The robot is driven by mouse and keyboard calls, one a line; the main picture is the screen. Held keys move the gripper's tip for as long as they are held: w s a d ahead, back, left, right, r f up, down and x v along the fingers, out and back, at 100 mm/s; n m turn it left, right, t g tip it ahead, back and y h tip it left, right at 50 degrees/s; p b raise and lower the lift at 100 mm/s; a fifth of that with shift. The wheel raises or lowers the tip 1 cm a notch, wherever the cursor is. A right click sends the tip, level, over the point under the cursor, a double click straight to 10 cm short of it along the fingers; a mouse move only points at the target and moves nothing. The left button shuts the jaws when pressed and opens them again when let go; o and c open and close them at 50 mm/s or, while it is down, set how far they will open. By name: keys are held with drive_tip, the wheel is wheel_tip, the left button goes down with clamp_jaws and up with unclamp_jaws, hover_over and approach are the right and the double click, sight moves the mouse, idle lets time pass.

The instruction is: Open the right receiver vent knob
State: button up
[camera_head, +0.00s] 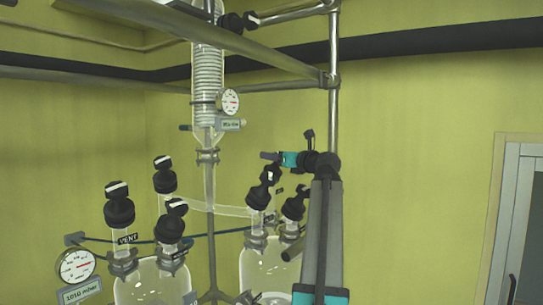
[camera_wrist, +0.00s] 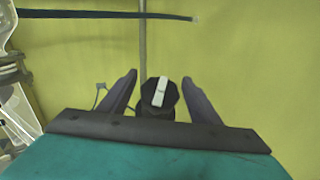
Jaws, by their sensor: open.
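The right receiver (camera_head: 268,268) is a clear glass vessel in the head view. A black knob with a pale stripe (camera_head: 271,174) tops its left neck, and a second black knob (camera_head: 295,204) tops its right neck. A small tag by the left knob is too small to read. My gripper (camera_head: 266,155) is just above the left knob and points left. In the wrist view, my gripper (camera_wrist: 160,75) is open, with a black knob (camera_wrist: 159,101) with a white bar appearing between its two fingers. The bar runs nearly upright in that picture. I see no contact.
The left receiver (camera_head: 150,285) carries several black knobs, one tagged VENT (camera_head: 119,205). A coiled glass condenser (camera_head: 207,65) with a round gauge (camera_head: 229,101) hangs behind, left of my gripper. A metal post (camera_head: 333,90) and rails frame it.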

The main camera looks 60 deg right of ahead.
drive_tip(key=shift+x, duration=1.05)
drive_tip(key=c, duration=1.1)
drive_tip(key=shift+o, duration=0.2)
drive_tip(key=shift+a+f, duration=0.15)
drive_tip(key=shift+r, duration=0.25)
drive_tip(key=shift+r, duration=0.15)
drive_tip(key=o, duration=1.1)
drive_tip(key=shift+c, duration=0.2)
